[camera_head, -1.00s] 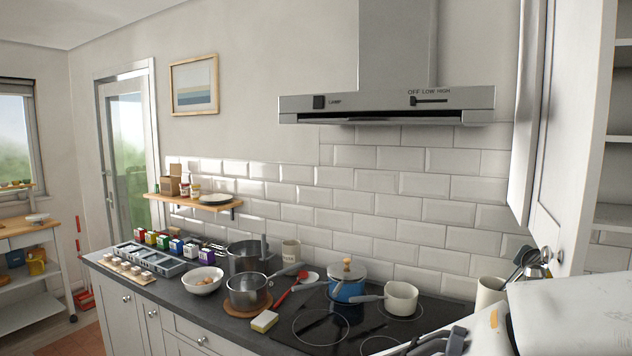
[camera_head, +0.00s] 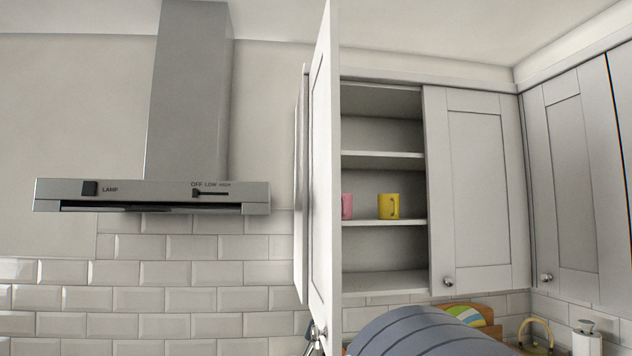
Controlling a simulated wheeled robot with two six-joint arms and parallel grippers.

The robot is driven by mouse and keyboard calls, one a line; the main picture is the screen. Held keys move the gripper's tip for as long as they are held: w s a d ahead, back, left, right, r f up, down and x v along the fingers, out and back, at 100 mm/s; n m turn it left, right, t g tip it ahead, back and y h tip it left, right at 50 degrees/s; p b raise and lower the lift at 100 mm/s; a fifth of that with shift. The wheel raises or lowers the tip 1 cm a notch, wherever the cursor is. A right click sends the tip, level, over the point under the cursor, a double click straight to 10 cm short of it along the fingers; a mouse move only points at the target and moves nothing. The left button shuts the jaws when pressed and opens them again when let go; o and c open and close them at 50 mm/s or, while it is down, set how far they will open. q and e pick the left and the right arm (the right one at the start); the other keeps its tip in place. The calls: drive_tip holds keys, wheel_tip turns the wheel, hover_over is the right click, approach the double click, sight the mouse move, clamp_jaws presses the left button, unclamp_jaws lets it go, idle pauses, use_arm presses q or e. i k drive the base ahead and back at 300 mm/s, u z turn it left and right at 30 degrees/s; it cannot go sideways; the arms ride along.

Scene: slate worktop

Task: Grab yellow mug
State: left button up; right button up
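The yellow mug (camera_head: 387,207) stands upright on a middle shelf of the open wall cupboard, its handle on the right side. A pink mug (camera_head: 347,206) stands to its left on the same shelf, partly hidden by the open cupboard door. Neither of my grippers shows in the current head view.
The open cupboard door (camera_head: 322,170) stands out to the left of the shelves. A closed cupboard door (camera_head: 476,190) is on the right. The range hood (camera_head: 150,195) is at the left. A soap dispenser (camera_head: 586,340) stands at the lower right. The other shelves look empty.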

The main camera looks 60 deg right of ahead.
sight(388, 204)
drive_tip(key=z, duration=2)
